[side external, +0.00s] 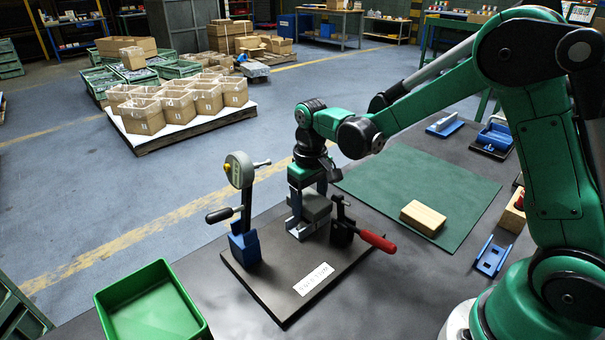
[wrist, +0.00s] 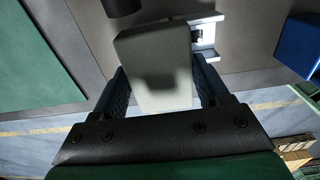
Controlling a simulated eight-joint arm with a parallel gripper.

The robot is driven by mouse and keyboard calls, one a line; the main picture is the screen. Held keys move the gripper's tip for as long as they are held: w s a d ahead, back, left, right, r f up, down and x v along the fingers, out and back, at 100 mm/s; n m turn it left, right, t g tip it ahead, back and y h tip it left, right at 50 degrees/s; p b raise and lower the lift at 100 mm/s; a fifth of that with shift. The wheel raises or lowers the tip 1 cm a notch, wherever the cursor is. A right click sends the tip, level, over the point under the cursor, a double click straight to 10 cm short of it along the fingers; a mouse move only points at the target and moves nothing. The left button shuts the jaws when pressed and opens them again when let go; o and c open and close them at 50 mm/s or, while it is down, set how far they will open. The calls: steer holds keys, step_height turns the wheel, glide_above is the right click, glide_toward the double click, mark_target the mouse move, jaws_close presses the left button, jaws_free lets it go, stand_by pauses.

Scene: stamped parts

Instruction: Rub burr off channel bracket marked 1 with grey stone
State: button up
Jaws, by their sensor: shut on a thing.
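My gripper (side external: 308,190) points down over the dark fixture plate (side external: 262,277) and is shut on the grey stone (side external: 317,205). In the wrist view the stone (wrist: 150,62) is a pale grey block between the two blue fingers of my gripper (wrist: 163,85). A silvery channel bracket (side external: 301,230) sits on the plate directly below the stone. It shows in the wrist view (wrist: 206,32) beside the stone's far right corner, partly covered by it. I cannot tell whether stone and bracket touch. No number or burr is readable on the bracket.
A red-handled clamp (side external: 376,241) stands close right of the bracket. A round-headed device on a blue base (side external: 243,245) stands left. A green bin (side external: 150,295) is front left. A wooden block (side external: 423,217) lies on the green mat (side external: 400,180); a blue part (side external: 492,258) lies right.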

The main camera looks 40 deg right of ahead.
mark_target(315, 208)
steer(key=shift+d, duration=0.5)
steer(key=shift+r, duration=3.5)
steer(key=shift+a, duration=0.1)
step_height(315, 208, up, 7)
steer(key=s+a, duration=0.2)
steer(key=shift+s, duration=0.3)
